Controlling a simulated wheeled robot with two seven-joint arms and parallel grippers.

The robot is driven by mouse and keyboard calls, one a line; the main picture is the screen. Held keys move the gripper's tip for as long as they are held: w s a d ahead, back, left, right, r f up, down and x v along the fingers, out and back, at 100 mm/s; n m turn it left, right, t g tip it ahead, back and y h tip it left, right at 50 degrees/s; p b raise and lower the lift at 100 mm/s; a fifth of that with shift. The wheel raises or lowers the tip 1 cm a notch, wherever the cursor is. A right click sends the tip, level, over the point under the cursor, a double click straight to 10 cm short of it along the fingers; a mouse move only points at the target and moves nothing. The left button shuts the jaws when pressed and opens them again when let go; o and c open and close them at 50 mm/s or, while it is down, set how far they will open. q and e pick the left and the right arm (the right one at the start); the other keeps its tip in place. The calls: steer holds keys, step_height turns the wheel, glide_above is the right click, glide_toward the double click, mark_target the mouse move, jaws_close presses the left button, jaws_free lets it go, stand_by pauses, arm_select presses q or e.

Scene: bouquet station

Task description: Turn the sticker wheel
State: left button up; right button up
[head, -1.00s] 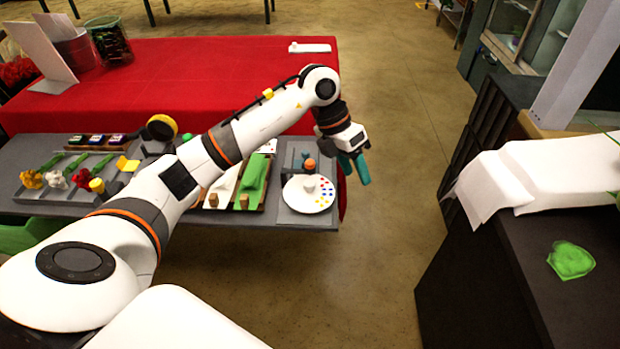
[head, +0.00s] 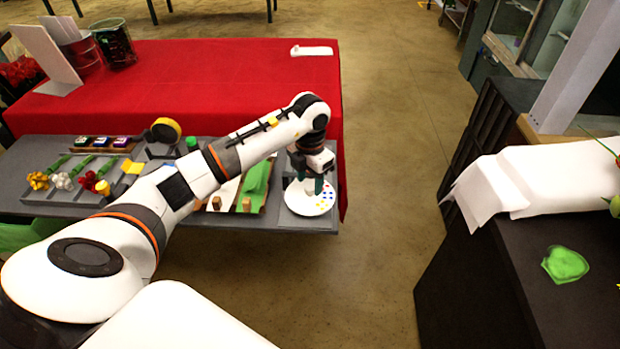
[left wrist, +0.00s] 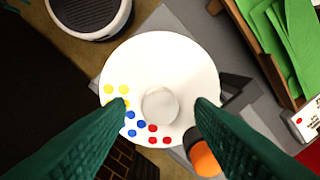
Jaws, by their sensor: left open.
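The sticker wheel (head: 306,203) is a white disc with red, blue and yellow dots at the right end of the grey workbench. In the left wrist view the wheel (left wrist: 180,65) fills the middle, with a pale round knob (left wrist: 159,105) at its centre. My left gripper (head: 318,186) is above the wheel, pointing down. Its two green fingers (left wrist: 160,108) are open, one on each side of the knob in the picture, with gaps between. I cannot tell how high the tips are above the disc. My right gripper is not in view.
An orange-topped item (left wrist: 203,158) stands close beside the wheel, near one finger. Green sheets (head: 257,180) lie left of the wheel. Flowers (head: 62,180) lie in a tray at the far left. Open floor lies right of the bench.

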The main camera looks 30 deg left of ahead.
arm_select(q)
steer(key=shift+f, duration=0.7)
steer(key=c, duration=1)
